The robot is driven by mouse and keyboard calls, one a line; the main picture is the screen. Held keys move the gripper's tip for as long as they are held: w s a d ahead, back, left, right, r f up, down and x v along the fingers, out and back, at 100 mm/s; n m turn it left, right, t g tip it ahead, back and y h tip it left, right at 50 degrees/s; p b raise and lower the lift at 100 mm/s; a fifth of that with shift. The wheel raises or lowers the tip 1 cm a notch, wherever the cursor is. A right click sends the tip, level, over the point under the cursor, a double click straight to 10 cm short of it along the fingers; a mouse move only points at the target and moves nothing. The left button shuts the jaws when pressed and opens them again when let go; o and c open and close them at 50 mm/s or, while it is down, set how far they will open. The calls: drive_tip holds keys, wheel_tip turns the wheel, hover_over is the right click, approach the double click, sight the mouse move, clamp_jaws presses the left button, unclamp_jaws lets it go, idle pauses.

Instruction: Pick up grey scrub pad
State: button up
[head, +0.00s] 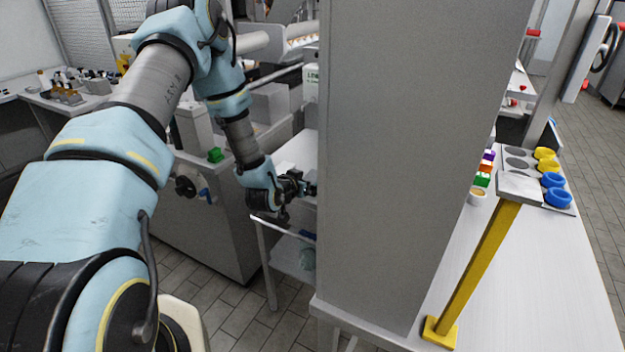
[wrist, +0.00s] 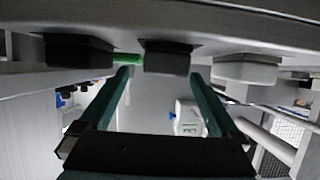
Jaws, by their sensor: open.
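In the wrist view, a row of blocky pads lies along a pale shelf edge. A dark grey or black pad (wrist: 167,58) is in the middle and another dark pad (wrist: 78,50) is to its left. A light grey pad (wrist: 247,69) is to the right. I cannot tell for sure which one is the grey scrub pad. My gripper (wrist: 160,74) is open, its two green fingers apart and nothing held between them. The middle dark pad appears between and beyond the fingertips. In the head view, my gripper (head: 303,188) is at the tall grey panel's left edge; the pads are not visible there.
The tall grey panel (head: 415,150) blocks much of the head view. A green item (wrist: 127,58) shows between the dark pads. A white container with lettering (wrist: 190,118) is beyond the right finger. A white table (head: 540,270) with blue and yellow rings stands at right.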

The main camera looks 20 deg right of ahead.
sight(313, 176)
drive_tip(key=p+x, duration=0.3)
drive_tip(key=x, duration=0.1)
drive_tip(key=shift+w, duration=0.4)
drive_tip(key=shift+w+d+f, duration=0.2)
drive_tip(key=shift+d, duration=0.1)
drive_tip(key=c, duration=1.4)
drive_tip(key=shift+r, duration=0.1)
